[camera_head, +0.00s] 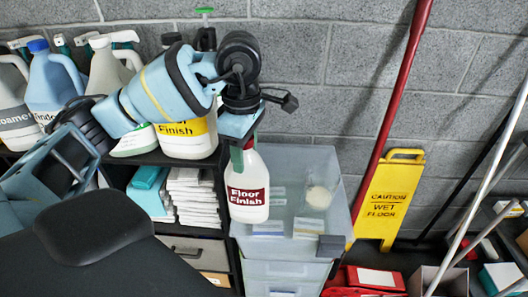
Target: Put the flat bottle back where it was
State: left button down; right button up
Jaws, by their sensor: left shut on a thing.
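A white bottle with a green neck and a dark red "Floor Finish" label (248,190) hangs upright below my left gripper (243,143). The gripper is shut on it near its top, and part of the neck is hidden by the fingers. In the view the bottle overlaps the left part of the pale translucent drawer unit's top (305,160). I cannot tell whether its base touches that top. My right gripper is not in view.
A dark shelf (212,241) at left holds several jugs, including a yellow-labelled one (190,136), and white folded stacks (193,198) below. Small items and a round pale thing (318,198) lie on the drawer unit. A yellow wet-floor sign (390,197) and red pole (391,110) stand right.

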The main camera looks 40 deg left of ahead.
pick_arm(q)
jog(key=w+a+f, duration=0.1)
jog(key=w+a, duration=0.3)
jog(key=w, duration=0.7)
jog(key=shift+w, duration=0.3)
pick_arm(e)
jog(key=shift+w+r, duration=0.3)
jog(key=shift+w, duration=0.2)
pick_arm(q)
jog(key=f, duration=0.1)
jog(key=w+f, duration=0.1)
jog(key=f, duration=0.1)
jog(key=shift+w+a+f+p, duration=0.15)
jog(key=shift+w+a+p, duration=0.15)
jog(key=shift+w+p, duration=0.1)
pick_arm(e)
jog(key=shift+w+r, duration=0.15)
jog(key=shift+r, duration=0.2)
pick_arm(q)
jog(key=shift+f, duration=0.1)
jog(key=c, duration=0.6)
grip_release()
jog(key=shift+f, duration=0.1)
jog(key=shift+c, duration=0.2)
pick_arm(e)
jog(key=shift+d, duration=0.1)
